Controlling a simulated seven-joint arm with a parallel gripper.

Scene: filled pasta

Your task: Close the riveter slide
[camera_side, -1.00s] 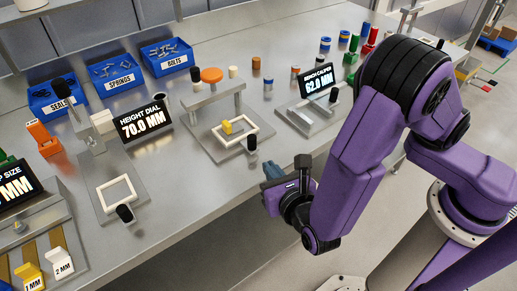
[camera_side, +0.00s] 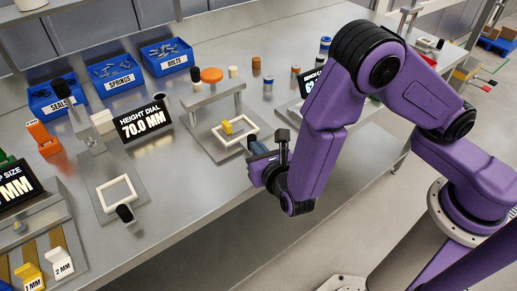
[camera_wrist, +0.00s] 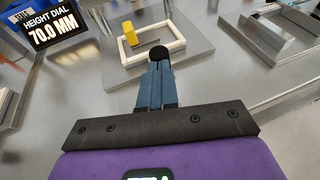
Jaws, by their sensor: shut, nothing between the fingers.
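The riveter appears to be the grey station with an orange disc (camera_side: 212,75) above a bridge. In front of the bridge lies a white square frame (camera_side: 242,141) with a yellow block (camera_side: 227,128) on its far-left side. A black knob stands at the frame's near right corner; it shows in the wrist view (camera_wrist: 159,52). My gripper (camera_side: 254,148) is shut and empty at the near side of the knob. In the wrist view its blue fingertips (camera_wrist: 158,66) reach just below the knob. I cannot tell whether they touch it.
The height dial display (camera_side: 141,124) stands left of the station, with another white frame (camera_side: 115,195) and black knob (camera_side: 125,213) nearer. Blue bins (camera_side: 168,57) line the back. The bench caliper display (camera_side: 309,80) is partly hidden behind my arm.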

